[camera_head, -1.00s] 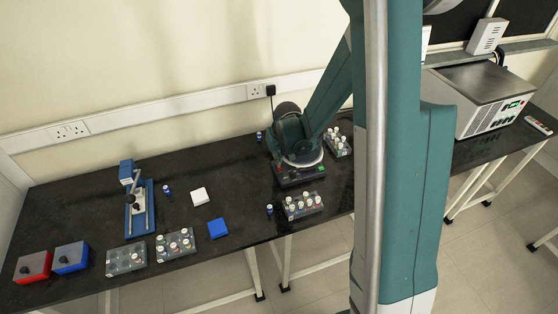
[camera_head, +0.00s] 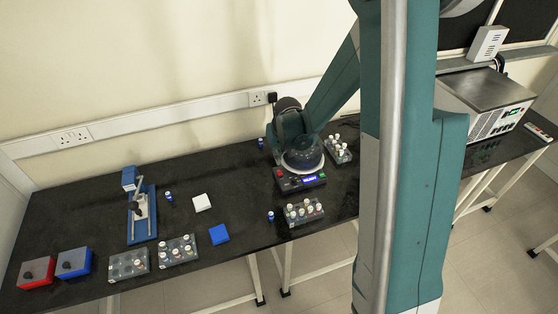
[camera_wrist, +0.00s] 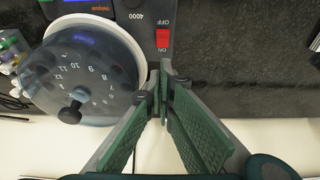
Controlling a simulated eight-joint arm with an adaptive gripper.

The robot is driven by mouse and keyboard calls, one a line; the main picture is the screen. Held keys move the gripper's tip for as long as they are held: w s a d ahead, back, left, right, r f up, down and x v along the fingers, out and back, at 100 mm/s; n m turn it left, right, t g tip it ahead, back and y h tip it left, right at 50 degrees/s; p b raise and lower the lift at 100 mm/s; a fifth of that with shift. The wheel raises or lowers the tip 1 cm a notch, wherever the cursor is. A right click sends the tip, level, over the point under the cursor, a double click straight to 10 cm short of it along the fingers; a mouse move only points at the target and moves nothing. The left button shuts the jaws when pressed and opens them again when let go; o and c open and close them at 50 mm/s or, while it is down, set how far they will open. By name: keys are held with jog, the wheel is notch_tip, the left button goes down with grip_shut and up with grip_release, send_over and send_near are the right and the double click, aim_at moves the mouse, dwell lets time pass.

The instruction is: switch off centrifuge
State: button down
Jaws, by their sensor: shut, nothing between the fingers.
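The centrifuge (camera_head: 302,183) stands on the black bench, its front display lit blue in the head view. The wrist view shows its clear domed lid (camera_wrist: 60,85) closed over a numbered rotor, with a dark knob on top. Beside the lid is a red rocker switch (camera_wrist: 163,39) marked OFF and ON; I cannot tell which way it is pressed. My gripper (camera_wrist: 164,76) is shut and empty, its fingertips close to the switch on the ON side, and I cannot tell whether they touch the centrifuge. In the head view my wrist hangs over the centrifuge and hides the fingers.
Vial racks stand in front (camera_head: 304,211) and behind right (camera_head: 338,149) of the centrifuge. A blue vial (camera_head: 270,216) stands at front left. Farther left are a blue press (camera_head: 141,215), a blue block (camera_head: 219,234) and more racks. The bench left of the centrifuge is partly clear.

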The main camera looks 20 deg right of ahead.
jog(key=w+v, duration=0.1)
jog(key=v, duration=0.9)
jog(key=shift+p, duration=0.4)
jog(key=shift+s+r, duration=0.15)
jog(key=shift+s+r+g+p, duration=0.1)
jog(key=shift+s+g+p, duration=0.25)
jog(key=shift+g, duration=0.25)
jog(key=b, duration=0.1)
send_over(279, 171)
jog(key=shift+w+d+f, duration=0.1)
jog(key=shift+f, duration=2.75)
jog(key=shift+d+f, duration=0.1)
jog(key=shift+f, duration=2.75)
jog(key=shift+s+f, duration=0.25)
jog(key=shift+f, duration=0.9)
